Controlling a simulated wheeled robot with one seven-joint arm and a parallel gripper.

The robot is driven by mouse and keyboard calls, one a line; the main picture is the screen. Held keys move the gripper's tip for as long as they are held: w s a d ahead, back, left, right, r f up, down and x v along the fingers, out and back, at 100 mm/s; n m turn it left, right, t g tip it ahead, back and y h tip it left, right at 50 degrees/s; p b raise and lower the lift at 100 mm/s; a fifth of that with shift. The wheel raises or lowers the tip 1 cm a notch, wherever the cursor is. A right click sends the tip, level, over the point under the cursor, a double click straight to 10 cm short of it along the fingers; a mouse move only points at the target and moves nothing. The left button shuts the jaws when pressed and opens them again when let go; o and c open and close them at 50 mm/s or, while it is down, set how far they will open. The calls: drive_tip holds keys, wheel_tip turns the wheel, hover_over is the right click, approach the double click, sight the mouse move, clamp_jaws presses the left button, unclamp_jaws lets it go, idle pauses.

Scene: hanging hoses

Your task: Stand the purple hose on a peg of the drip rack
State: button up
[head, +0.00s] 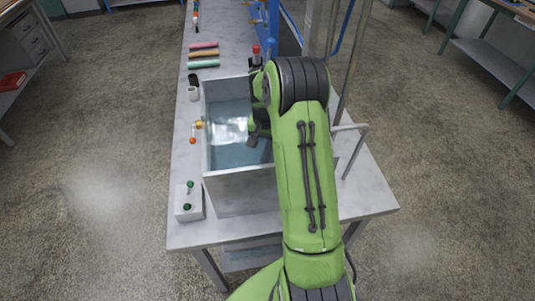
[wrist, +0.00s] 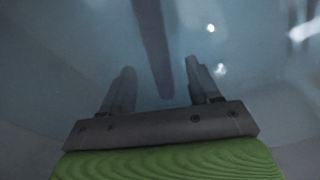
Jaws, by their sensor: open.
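My gripper (wrist: 160,85) is open in the wrist view, its two fingers apart. A dark, purplish strip (wrist: 151,45), seemingly the purple hose, runs down the picture into the gap between the fingers. I see no contact with either finger. In the head view my gripper (head: 259,133) is partly hidden by my green arm and is over or inside the grey tank (head: 240,190), which holds bluish water (head: 228,125). The hose does not show in the head view. I cannot clearly make out the drip rack; blue uprights (head: 273,22) stand behind the tank.
The tank stands on a grey bench (head: 185,235). Pink, tan and green rolls (head: 203,54) lie behind it. A white block with green knobs (head: 188,203) is at front left. A bent metal pipe (head: 357,150) rises on the right. Open floor lies left of the bench.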

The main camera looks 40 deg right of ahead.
sight(267, 150)
drive_tip(key=f, duration=0.4)
drive_tip(key=shift+w+d+f, duration=0.2)
drive_tip(key=shift+d, duration=0.1)
drive_tip(key=shift+r, duration=0.1)
clamp_jaws()
drive_tip(key=shift+r, duration=0.1)
